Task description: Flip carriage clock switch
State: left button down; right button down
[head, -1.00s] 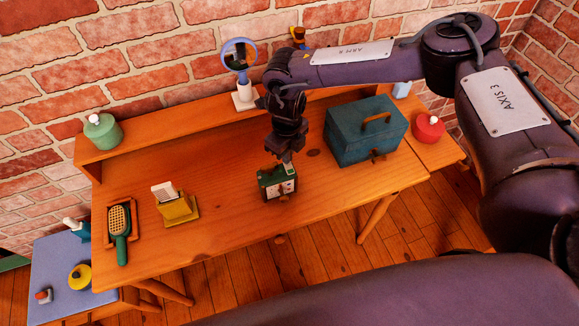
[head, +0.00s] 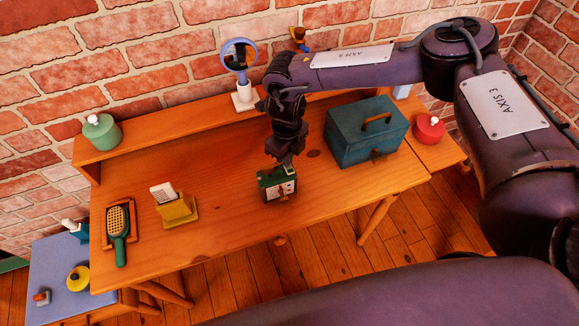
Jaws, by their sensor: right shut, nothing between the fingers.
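The carriage clock (head: 277,185) is a small dark green box with a pale front face, standing upright on the wooden table (head: 230,215) near its middle. My right gripper (head: 287,165) points down at the top of the clock, at its right side. Its fingers are shut with nothing between them. They look at or just above the clock's top; I cannot tell if they touch. The switch is too small or hidden to make out. My left gripper is not in view.
A teal box (head: 350,138) stands right of the clock, close to my right arm. A round mirror (head: 240,58) stands on the back shelf. The table around the clock's front is clear.

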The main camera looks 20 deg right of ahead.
notch_tip(320, 180, up, 7)
jog(key=p, duration=0.4)
jog(key=shift+f, duration=0.15)
dwell(0.5)
